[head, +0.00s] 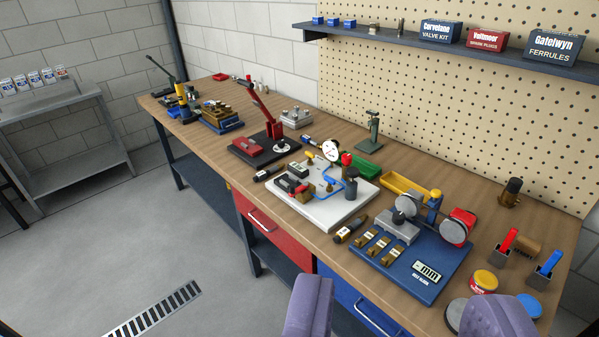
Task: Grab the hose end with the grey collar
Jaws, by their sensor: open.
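My gripper (403,290) is open and empty. Its two purple fingers stand wide apart at the bottom edge of the head view, with the blue board and bench front showing between them. A white board (328,222) lies mid-bench, ahead and to the left of my gripper. A thin blue hose (319,211) curves across it among small fittings. A round white gauge (331,151) stands at its back. I cannot make out a grey collar on any hose end at this size.
A blue board (432,283) with a double-wheel grinder (455,232) and a display lies in front of my gripper. Cans and red- and blue-handled tools stand at right. A red lever press (262,110) is farther left. A pegboard and shelf (430,45) back the bench.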

